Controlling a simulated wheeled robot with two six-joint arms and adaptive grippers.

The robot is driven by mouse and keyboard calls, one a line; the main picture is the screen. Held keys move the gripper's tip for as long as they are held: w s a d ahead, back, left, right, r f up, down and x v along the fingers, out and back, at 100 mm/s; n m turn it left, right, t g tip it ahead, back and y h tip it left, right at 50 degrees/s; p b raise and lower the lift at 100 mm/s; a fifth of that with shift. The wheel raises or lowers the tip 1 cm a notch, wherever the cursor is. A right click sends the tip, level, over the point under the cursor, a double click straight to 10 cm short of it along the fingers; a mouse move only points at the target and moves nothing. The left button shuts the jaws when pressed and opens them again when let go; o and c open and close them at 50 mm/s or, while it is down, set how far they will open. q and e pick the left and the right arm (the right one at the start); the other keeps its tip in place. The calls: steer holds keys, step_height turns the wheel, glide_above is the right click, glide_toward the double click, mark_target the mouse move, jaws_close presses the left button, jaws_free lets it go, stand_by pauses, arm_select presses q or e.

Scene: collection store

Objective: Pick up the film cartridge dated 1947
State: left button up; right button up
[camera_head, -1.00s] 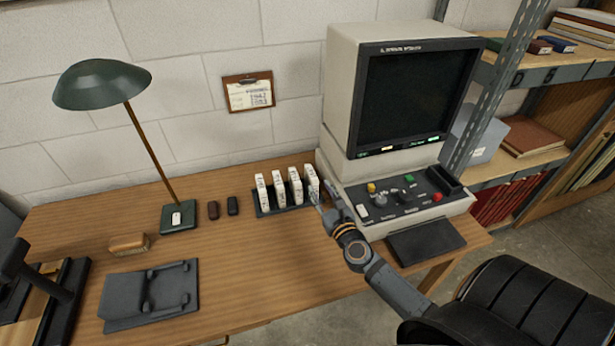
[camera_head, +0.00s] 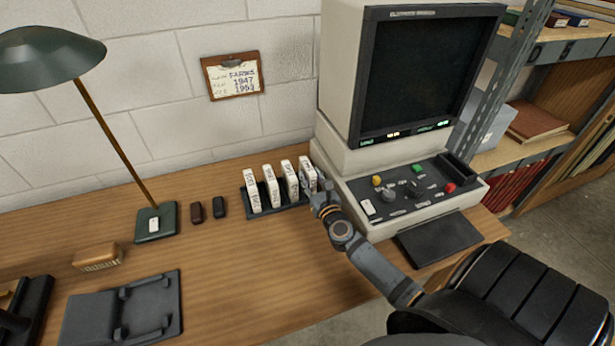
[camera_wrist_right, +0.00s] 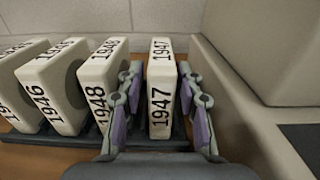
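The film cartridge dated 1947 (camera_wrist_right: 161,95) is white and stands upright at the right end of a black rack (camera_head: 281,206). In the head view it is the rightmost cartridge (camera_head: 307,173), partly hidden by my right gripper (camera_head: 315,188). In the wrist view my right gripper (camera_wrist_right: 161,82) is open, with one finger on each side of it and narrow gaps showing. Its left finger is between it and the cartridge dated 1948 (camera_wrist_right: 98,80). A cartridge dated 1946 (camera_wrist_right: 48,88) stands farther left, beside another partly cut off. My left gripper is not in view.
The microfilm reader (camera_head: 415,200) stands close to the right of the rack. A clipboard (camera_head: 233,76) reading 1947 and 1953 hangs on the wall. A green lamp (camera_head: 155,222) and two small dark objects (camera_head: 207,209) are to the left.

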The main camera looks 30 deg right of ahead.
mark_target(305, 164)
steer(key=shift+w+d+f, duration=0.1)
steer(key=shift+w+f, duration=0.05)
steer(key=shift+w, duration=0.35)
steer(key=shift+w+d+r, duration=0.1)
steer(key=shift+w+r, duration=0.1)
steer(key=shift+w, duration=0.05)
steer(key=x, duration=0.4)
steer(key=shift+w+d, duration=0.1)
steer(key=shift+w, duration=0.2)
steer(key=shift+s+r, duration=0.1)
steer(key=shift+r, duration=0.05)
steer(key=shift+c, duration=0.7)
jaws_close()
